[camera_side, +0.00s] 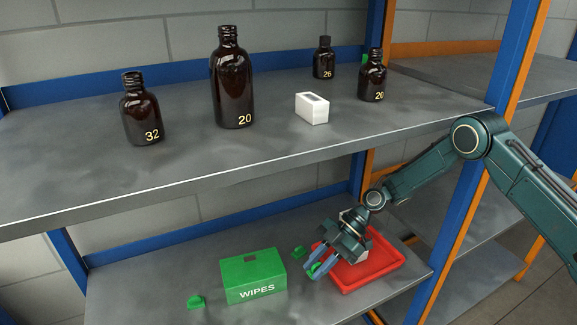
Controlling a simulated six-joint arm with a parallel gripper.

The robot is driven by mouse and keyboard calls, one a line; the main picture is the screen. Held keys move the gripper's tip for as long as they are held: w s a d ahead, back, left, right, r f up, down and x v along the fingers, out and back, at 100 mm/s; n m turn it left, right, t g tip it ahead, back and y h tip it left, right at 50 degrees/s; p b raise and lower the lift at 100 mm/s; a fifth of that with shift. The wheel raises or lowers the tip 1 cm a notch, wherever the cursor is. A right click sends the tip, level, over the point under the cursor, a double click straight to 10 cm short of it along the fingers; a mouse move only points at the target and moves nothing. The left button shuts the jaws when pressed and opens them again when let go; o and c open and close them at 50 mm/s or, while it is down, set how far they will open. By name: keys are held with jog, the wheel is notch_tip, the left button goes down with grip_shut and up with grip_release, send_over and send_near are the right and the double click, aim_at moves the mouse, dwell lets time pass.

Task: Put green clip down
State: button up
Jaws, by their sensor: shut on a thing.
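My gripper (314,266) is over the left edge of the red tray on the lower shelf, its blue fingers pointing down and left. It is shut on a green clip (315,270), which is partly hidden by the fingers. I cannot tell whether the clip touches the shelf or the tray. A second green clip (299,252) lies on the shelf just behind and left of the fingers. A third green clip (196,301) lies left of the green wipes box.
The red tray (388,266) sits under my gripper. The green box marked WIPES (254,275) stands to its left. The upper shelf (200,158) overhangs behind and holds several amber bottles (232,85) and a white box (312,108). A blue post (460,215) stands at right.

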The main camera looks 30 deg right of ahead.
jog(key=shift+w+d+r+m+t, duration=0.4)
jog(key=shift+d+m+t, duration=0.15)
jog(key=shift+m+t, duration=0.15)
jog(key=w+d+r+m+t+h, duration=0.2)
jog(key=d+r+m+t+h, duration=0.15)
jog(key=d+m+t, duration=0.5)
jog(key=s+d+r+m+t+h, duration=0.1)
jog(key=s+d+r+m+h, duration=0.35)
jog(key=d, duration=0.35)
jog(key=s+d+r+m+t+h, duration=0.1)
jog(key=s+d+r+m+h, duration=0.3)
jog(key=d, duration=0.5)
jog(key=s+d+r+m+y, duration=0.1)
jog(key=s+r, duration=0.3)
jog(key=r, duration=0.9)
jog(key=s+r, duration=0.4)
jog(key=r, duration=0.9)
jog(key=w+r, duration=0.7)
jog(key=r, duration=0.3)
jog(key=w+r, duration=0.8)
jog(key=r, duration=0.3)
jog(key=shift+w+a+n+y, duration=0.2)
jog(key=shift+n+y, duration=0.1)
jog(key=shift+y, duration=0.1)
jog(key=shift+f, duration=0.15)
notch_tip(320, 180, down, 16)
jog(key=shift+r, duration=0.1)
